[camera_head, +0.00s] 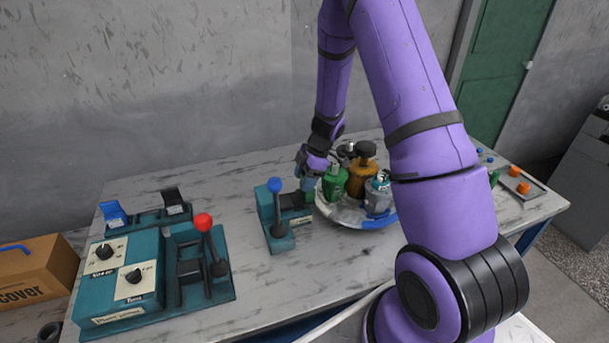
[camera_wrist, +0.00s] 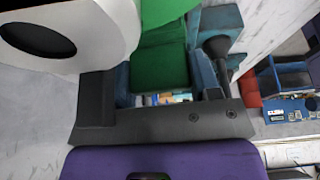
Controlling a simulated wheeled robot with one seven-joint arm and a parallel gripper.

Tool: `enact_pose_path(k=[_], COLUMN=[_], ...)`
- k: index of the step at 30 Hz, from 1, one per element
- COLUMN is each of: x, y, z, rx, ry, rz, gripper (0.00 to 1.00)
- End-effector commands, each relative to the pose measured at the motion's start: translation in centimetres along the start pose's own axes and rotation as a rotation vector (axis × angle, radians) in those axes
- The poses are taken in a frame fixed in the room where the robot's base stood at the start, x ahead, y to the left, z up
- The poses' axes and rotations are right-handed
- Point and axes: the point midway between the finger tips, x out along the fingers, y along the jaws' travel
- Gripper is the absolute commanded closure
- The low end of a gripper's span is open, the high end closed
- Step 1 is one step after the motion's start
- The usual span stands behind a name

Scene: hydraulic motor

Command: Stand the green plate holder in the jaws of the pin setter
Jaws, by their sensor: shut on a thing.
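My gripper (camera_head: 310,168) is at the back of the table, between the blue-knobbed teal device and the round tray. It is shut on the green plate holder, a green block (camera_wrist: 160,66) between the fingers in the wrist view. In the head view the holder shows only as a small dark green patch below the fingers. The small teal device with a lever and blue knob (camera_head: 274,186), which I take for the pin setter (camera_head: 282,232), stands just left of the gripper. The holder is over or beside its right end; I cannot tell whether they touch. The jaws are mostly hidden.
A round tray (camera_head: 352,214) with a green bottle (camera_head: 334,184), a brown bottle (camera_head: 361,178) and a grey canister (camera_head: 378,193) stands close right. A larger teal control box with a red-knobbed lever (camera_head: 204,224) stands left. My arm hides the right front. Table space between the devices is clear.

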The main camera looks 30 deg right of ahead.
Motion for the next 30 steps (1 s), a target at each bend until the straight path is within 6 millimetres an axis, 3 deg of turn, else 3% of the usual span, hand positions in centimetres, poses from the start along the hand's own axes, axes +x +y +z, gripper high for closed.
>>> enact_pose_path(k=[10, 11, 14, 23, 30], x=[0.1, 0.1, 0.1, 0.0, -1.2], y=[0.0, 0.0, 0.0, 0.0, 0.0], z=[0.1, 0.1, 0.1, 0.0, -0.5], rx=[0.0, 0.0, 0.0, -0.001, -0.002], ry=[0.0, 0.0, 0.0, 0.0, -0.001], rz=[0.0, 0.0, 0.0, 0.001, 0.002], gripper=[0.71, 0.36, 0.13, 0.13, 0.13])
